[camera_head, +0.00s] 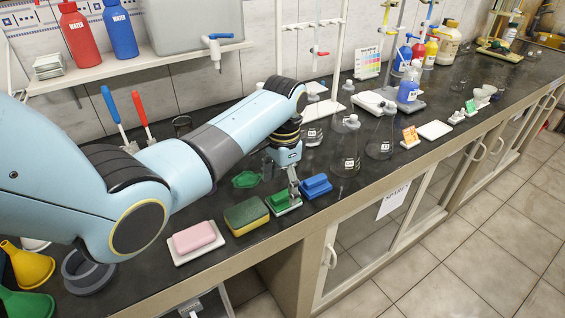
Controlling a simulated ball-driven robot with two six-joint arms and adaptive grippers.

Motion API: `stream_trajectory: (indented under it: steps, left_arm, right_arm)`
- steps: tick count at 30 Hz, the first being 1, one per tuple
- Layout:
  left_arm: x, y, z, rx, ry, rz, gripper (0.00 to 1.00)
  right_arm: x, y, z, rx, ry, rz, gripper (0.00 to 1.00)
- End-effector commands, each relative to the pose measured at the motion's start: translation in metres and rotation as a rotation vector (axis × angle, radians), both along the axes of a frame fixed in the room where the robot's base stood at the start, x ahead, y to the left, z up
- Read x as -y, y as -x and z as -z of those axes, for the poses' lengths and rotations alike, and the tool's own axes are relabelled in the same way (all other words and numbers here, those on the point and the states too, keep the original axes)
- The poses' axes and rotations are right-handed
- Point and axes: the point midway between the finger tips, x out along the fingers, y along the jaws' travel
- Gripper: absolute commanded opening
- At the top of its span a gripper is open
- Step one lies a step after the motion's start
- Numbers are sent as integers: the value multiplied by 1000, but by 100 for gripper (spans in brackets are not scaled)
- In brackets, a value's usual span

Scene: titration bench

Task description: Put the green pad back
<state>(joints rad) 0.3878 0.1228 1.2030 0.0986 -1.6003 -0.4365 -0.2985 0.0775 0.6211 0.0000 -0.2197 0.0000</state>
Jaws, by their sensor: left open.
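A green pad (279,204) lies near the front edge of the dark bench, between a sponge and a blue pad (316,186). A pale strip shows along its front side. My left gripper (294,192) points down over its right end, fingers apart. It looks very close to the pad; I cannot tell if the fingers touch it. The gripper hides part of the pad's far right side. My right gripper is not seen.
A green-and-yellow sponge (246,217) and a pink soap block (194,238) on a white dish lie left of the pad. Glass flasks (346,160) stand to its right. A small green object (246,180) lies behind. Blue and red handled tools (141,112) stand at the back left.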

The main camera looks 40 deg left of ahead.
Motion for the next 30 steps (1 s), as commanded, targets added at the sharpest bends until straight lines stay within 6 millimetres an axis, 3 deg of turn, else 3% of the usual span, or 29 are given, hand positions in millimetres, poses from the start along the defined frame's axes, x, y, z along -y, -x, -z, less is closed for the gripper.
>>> stream_trajectory:
  steps: [6,12,30]
  left_arm:
    - [1,-1,-50,3,0,0,77]
    - [1,-1,-76,1,0,1,77]
    - [1,-1,-81,-1,1,0,77]
  right_arm:
    - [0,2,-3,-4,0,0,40]
    - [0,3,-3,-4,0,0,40]
    - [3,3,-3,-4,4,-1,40]
